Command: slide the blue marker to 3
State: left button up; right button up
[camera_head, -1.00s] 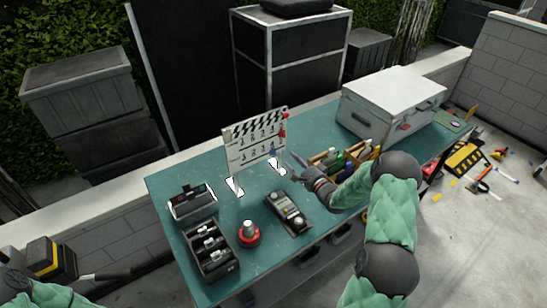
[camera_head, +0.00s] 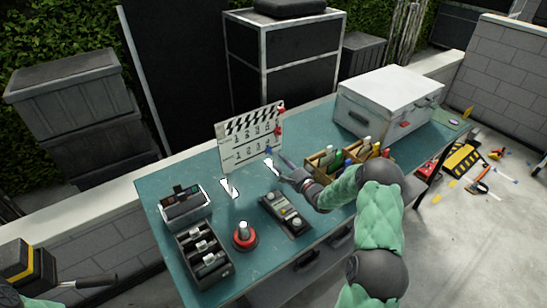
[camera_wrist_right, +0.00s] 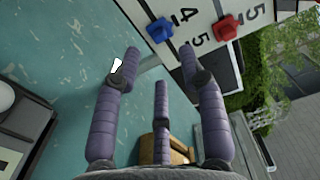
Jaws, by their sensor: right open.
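The white clapper board (camera_head: 250,137) stands upright on the teal table, with rows of numbers on its face. The blue marker (camera_head: 268,150) is low on the board's right part; in the right wrist view the blue marker (camera_wrist_right: 159,30) sits beside the lower row, between 4 and 5. A red marker (camera_wrist_right: 228,27) is on the row above. My right gripper (camera_head: 283,162) is open, just right of and below the blue marker. Its purple fingers (camera_wrist_right: 160,68) reach toward the board, apart from the blue marker, with nothing between them. My left gripper is out of view.
A wooden organizer with coloured pens (camera_head: 345,155) is close right of my right gripper. A control box (camera_head: 285,213), a red button (camera_head: 244,236) and black trays (camera_head: 205,255) occupy the front. A white case (camera_head: 388,100) is at back right.

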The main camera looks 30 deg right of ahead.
aim_at(271, 154)
jog(key=w, duration=0.6)
jog(key=shift+w+a+b, duration=0.25)
jog(key=shift+w+b, duration=0.05)
jog(key=shift+w, duration=0.05)
grip_shut()
